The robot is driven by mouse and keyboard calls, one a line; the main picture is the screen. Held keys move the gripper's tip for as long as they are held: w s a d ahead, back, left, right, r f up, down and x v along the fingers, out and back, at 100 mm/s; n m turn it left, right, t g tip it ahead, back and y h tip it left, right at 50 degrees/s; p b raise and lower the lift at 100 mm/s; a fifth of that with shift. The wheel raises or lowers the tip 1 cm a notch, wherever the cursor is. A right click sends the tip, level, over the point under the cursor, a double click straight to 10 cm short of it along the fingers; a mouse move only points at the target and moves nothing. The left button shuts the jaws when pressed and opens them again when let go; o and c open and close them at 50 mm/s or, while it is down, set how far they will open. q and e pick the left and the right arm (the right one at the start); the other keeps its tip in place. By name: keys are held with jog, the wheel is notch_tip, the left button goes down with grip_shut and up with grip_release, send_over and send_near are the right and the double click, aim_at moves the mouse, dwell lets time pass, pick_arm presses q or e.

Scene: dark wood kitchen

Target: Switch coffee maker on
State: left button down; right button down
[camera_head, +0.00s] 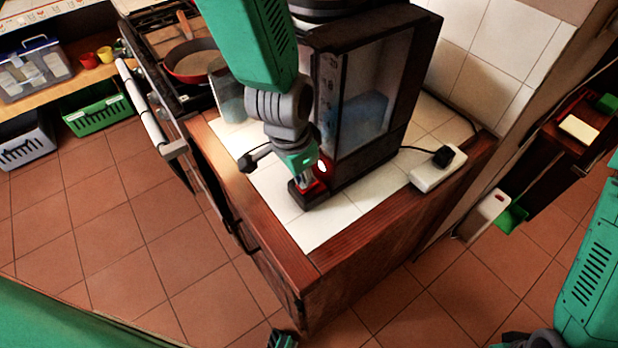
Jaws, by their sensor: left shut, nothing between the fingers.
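The coffee maker (376,95) is a tall dark machine with a clear-sided section, upright on the white-tiled counter. A small round white light with a red glow (322,167) shows low on its front. My left gripper (304,184) is at the lower front of the machine, right beside this light. Its fingers are shut with nothing between them, and they overlap the machine's base in the picture; I cannot tell if they touch it. My left arm hides part of the front. A dark green-and-black piece (283,339) at the bottom edge may be my right gripper; its fingers cannot be made out.
A white power strip (438,168) with a black plug lies on the counter's right side, a cable running to it. A stove with a red pan (194,62) stands to the left. The counter has a wooden edge (360,240). Tiled floor (100,200) is open at left.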

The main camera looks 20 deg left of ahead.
pick_arm(q)
jog(key=shift+r+p, duration=2.85)
jog(key=shift+r, duration=0.4)
jog(key=shift+f, duration=0.1)
jog(key=s+a+f+n, duration=0.3)
jog(key=s+a+f, duration=0.25)
jog(key=s, duration=0.25)
jog(key=s+a+f+n+g, duration=0.1)
jog(key=s+a+f+n, duration=0.1)
jog(key=s+a+f, duration=0.35)
jog(key=s+a+f+n, duration=0.3)
jog(key=s+a, duration=0.3)
jog(key=s, duration=0.4)
notch_tip(320, 180, down, 17)
jog(key=w+d+m+y+b, duration=0.1)
jog(key=b, duration=1.6)
jog(key=shift+w+r, duration=0.15)
jog(key=shift+w, duration=0.2)
